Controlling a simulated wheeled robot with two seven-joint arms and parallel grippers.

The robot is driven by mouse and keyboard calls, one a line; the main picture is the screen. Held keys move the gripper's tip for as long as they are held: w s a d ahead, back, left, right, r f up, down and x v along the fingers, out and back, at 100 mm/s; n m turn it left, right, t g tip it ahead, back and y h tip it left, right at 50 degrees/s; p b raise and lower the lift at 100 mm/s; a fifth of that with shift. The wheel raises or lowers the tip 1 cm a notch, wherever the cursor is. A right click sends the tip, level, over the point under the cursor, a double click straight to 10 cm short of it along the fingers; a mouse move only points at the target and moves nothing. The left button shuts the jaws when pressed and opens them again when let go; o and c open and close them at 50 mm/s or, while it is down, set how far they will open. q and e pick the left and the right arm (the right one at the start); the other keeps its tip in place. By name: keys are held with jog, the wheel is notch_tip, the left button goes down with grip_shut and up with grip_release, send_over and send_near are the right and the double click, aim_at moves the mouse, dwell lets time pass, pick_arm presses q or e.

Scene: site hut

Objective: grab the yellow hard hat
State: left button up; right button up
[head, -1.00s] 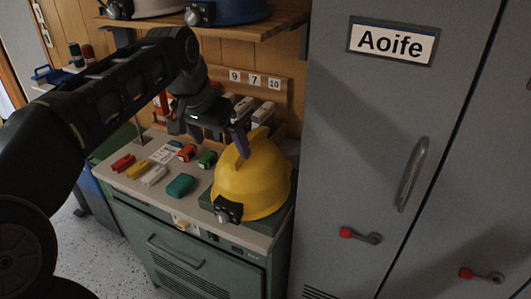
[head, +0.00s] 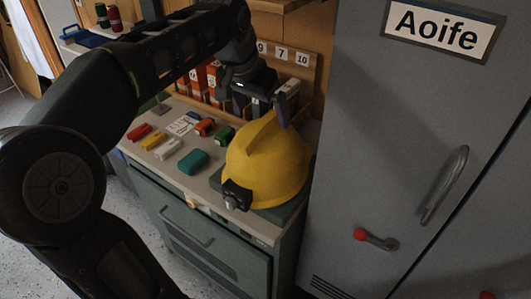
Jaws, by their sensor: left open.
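The yellow hard hat (head: 268,165) sits crown up on a dark green pad (head: 290,213) at the right end of the counter, beside the grey locker. A black lamp is fixed to its front. My left gripper (head: 262,112) is open and empty, pointing down over the back of the hat. One finger shows at the hat's upper right edge, the other behind the crest on the left. I cannot tell whether a finger touches the hat. My right gripper is not in view.
The grey locker (head: 400,140) labelled Aoife stands close on the right, with a handle and a red-tipped lever (head: 375,238). Several small coloured items and a teal block (head: 193,161) lie left of the hat. A numbered rack (head: 300,75) stands behind.

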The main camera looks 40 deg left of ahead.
aim_at(264, 121)
pick_arm(q)
jog(key=shift+f, duration=0.15)
jog(key=p+x, duration=0.1)
jog(key=x, duration=0.4)
jog(key=shift+w+a, duration=0.1)
jog(key=shift+c, duration=0.3)
dwell(0.4)
